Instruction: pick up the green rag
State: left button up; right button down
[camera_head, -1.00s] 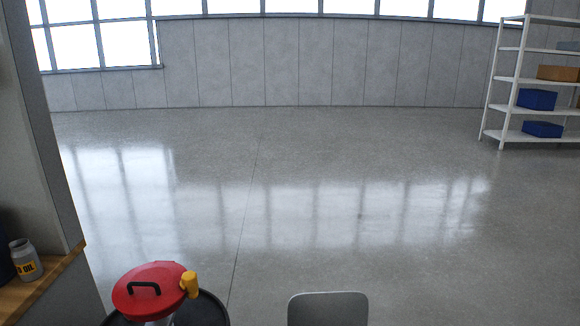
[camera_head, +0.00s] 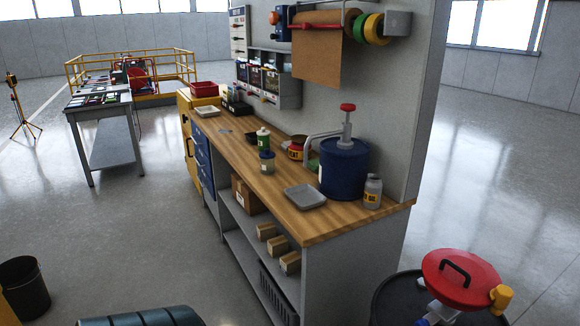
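I cannot make out a green rag for certain. A small green patch (camera_head: 313,164) shows on the wooden workbench (camera_head: 335,222), partly hidden beside the blue drum (camera_head: 343,170); I cannot tell what it is. A green and white bottle (camera_head: 263,138) stands farther along the bench. Neither of my grippers is in view.
A red-lidded container (camera_head: 461,278) stands at the lower right. A grey table (camera_head: 104,110) stands at the left. Open floor lies left of the bench.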

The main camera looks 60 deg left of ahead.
aim_at(314, 165)
jog(key=u, duration=1.65)
